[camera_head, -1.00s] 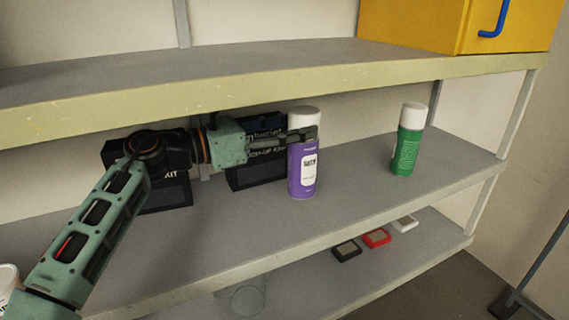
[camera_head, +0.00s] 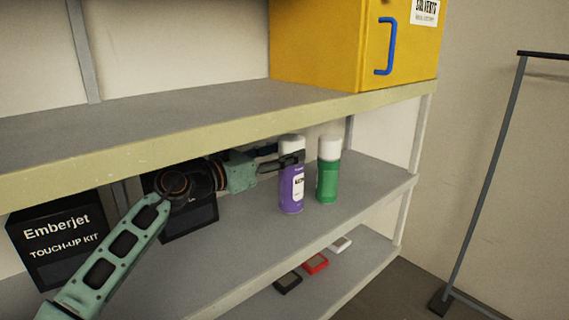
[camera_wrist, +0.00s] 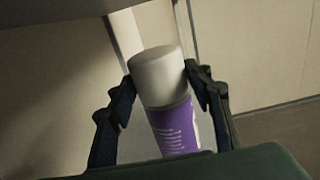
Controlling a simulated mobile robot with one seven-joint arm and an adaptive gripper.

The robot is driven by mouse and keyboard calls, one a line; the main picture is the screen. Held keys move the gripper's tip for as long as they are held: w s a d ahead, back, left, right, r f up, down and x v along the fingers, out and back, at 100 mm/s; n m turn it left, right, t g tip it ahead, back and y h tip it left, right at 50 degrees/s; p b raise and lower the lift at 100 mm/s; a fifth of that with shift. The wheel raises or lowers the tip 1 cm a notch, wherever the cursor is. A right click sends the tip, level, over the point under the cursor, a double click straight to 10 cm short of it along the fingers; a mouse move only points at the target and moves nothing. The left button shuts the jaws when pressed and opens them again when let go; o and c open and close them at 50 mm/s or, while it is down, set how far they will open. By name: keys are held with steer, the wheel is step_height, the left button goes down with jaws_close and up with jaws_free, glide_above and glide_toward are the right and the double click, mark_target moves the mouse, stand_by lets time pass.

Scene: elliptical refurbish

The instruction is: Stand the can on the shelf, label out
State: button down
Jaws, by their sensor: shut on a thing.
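A purple spray can (camera_head: 290,190) with a white cap is upright at the middle shelf (camera_head: 245,232), with a white label patch on its front right side. My gripper (camera_head: 292,158) is shut on its upper part, near the cap. I cannot tell whether the can's base touches the shelf. In the wrist view the can (camera_wrist: 175,125) is between the two fingers, its cap up and the white label only partly showing at its right edge. A green can (camera_head: 327,180) with a white cap stands just right of the purple one.
Black boxes (camera_head: 62,245) stand at the left on the same shelf. The upper shelf (camera_head: 210,130) hangs close above my arm and carries a yellow cabinet (camera_head: 320,45). Small black, red and white items (camera_head: 315,263) lie on the lower shelf. A rack (camera_head: 490,170) stands at the right.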

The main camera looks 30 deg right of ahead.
steer(key=shift+f, duration=1.65)
steer(key=c, duration=1)
jaws_free()
steer(key=shift+f, duration=0.1)
steer(key=s+a+b, duration=0.1)
steer(key=a, duration=1.1)
steer(key=shift+s, duration=0.4)
